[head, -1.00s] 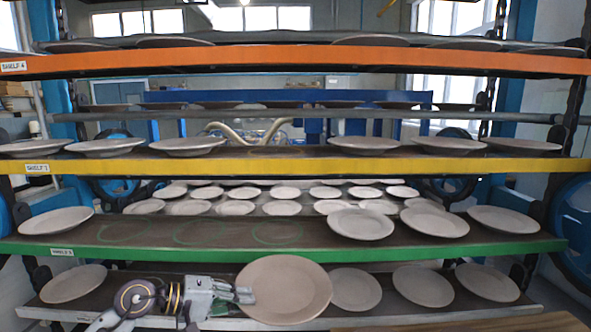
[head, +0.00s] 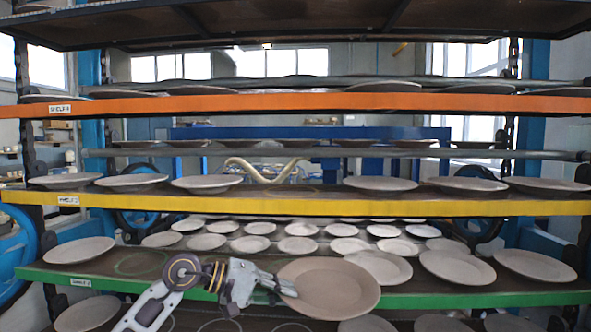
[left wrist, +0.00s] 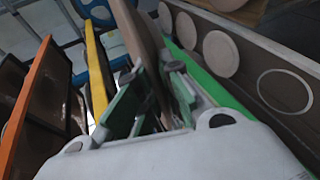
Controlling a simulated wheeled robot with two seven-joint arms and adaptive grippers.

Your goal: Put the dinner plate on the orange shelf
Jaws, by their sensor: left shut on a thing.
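My left gripper (head: 285,287) is shut on the rim of a tan dinner plate (head: 328,288), holding it by its left side in front of the green shelf. In the left wrist view the gripper (left wrist: 155,95) grips the plate (left wrist: 138,30), seen nearly edge-on. The orange shelf (head: 300,103) runs across the upper part of the head view, well above the gripper. Several plates stand at its left and right, with a gap around the middle. My right gripper is not in view.
The yellow shelf (head: 300,207) lies between the green shelf (head: 450,300) and the orange one, with plates on both sides. A dark shelf (head: 300,22) hangs above the orange one. Blue posts (head: 534,90) stand at the sides.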

